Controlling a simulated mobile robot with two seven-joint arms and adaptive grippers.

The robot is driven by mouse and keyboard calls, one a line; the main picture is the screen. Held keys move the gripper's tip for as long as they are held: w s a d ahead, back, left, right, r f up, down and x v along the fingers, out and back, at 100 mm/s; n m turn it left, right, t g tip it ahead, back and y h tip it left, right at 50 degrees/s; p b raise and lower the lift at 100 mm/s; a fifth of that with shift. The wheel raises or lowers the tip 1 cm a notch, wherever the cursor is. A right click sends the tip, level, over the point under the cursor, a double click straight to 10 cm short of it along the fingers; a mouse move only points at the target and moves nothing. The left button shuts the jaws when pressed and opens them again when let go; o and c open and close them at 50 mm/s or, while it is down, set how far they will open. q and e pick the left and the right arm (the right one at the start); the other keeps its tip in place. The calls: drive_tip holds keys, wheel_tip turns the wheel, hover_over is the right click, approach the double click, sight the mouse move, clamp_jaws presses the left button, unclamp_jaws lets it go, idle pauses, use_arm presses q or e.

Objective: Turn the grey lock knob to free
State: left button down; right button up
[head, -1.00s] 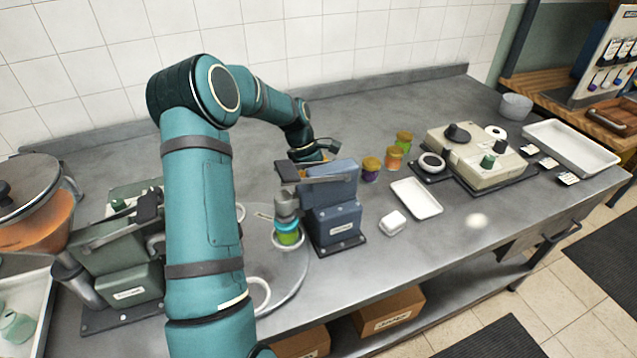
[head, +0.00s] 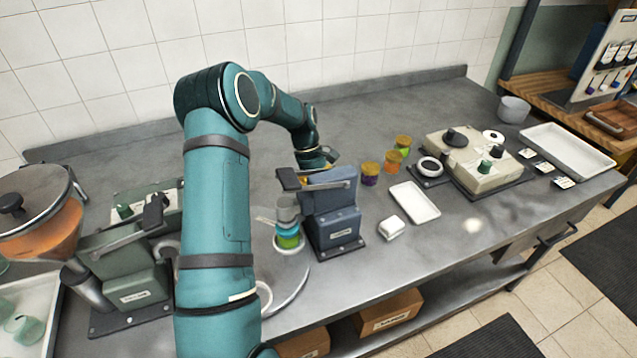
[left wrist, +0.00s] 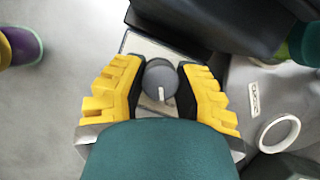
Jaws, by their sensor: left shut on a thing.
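The grey lock knob (left wrist: 160,80) shows in the left wrist view as a round knob with a white pointer mark pointing down and slightly right. It sits on a pale plate behind the blue capping machine (head: 335,228). My left gripper (left wrist: 161,84) has a yellow-padded finger on either side of the knob and is shut on it. In the head view the knob is hidden behind the machine, and only part of the gripper shows there. My right gripper is not in view.
A jar with green contents (head: 288,240) stands under the machine's head. Purple (head: 370,175), orange (head: 392,163) and green (head: 402,148) jars stand to the right. A white tray (head: 414,203) and a beige device (head: 475,165) lie beyond. A green machine (head: 125,272) stands left.

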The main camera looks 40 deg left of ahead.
use_arm(q)
drive_tip(key=m+g+p, duration=0.1)
drive_tip(key=m, duration=0.2)
drive_tip(key=shift+d, duration=0.1)
drive_tip(key=m+g+y+p, duration=0.1)
drive_tip(key=m, duration=0.2)
drive_tip(key=shift+f+m, duration=0.1)
drive_tip(key=shift+m, duration=0.2)
drive_tip(key=m+g+y+p, duration=0.1)
drive_tip(key=m, duration=0.2)
drive_tip(key=shift+m, duration=0.3)
drive_tip(key=shift+m+g+y, duration=0.3)
drive_tip(key=shift+m+y, duration=0.6)
drive_tip(key=shift+m, duration=1)
drive_tip(key=shift+s+f, duration=0.1)
drive_tip(key=c, duration=0.7)
unclamp_jaws()
drive_tip(key=shift+c, duration=0.2)
drive_tip(key=shift+o, duration=0.6)
